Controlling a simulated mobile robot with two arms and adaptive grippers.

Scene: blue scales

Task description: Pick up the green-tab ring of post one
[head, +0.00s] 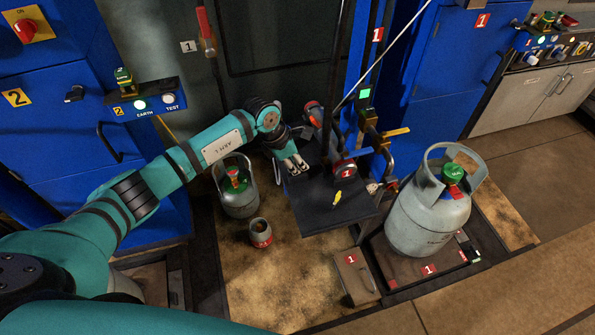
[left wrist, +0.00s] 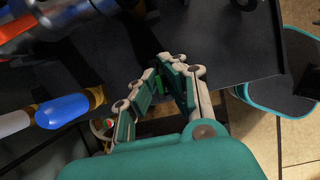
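My left gripper (head: 297,165) is over the back left part of a dark shelf (head: 320,215) beside the post area marked 1. In the left wrist view its fingers (left wrist: 168,66) are close together at the tips. No ring outline can be made out. A round red tag 1 (head: 345,170) is right of the gripper. My right gripper is not in view.
A grey gas cylinder with a green cap (head: 430,215) stands at right, a smaller one (head: 237,190) left of the shelf. A small pot (head: 260,232) is on the floor. A yellow piece (head: 337,198) lies on the shelf. Dark upright bars (head: 336,75) rise behind it.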

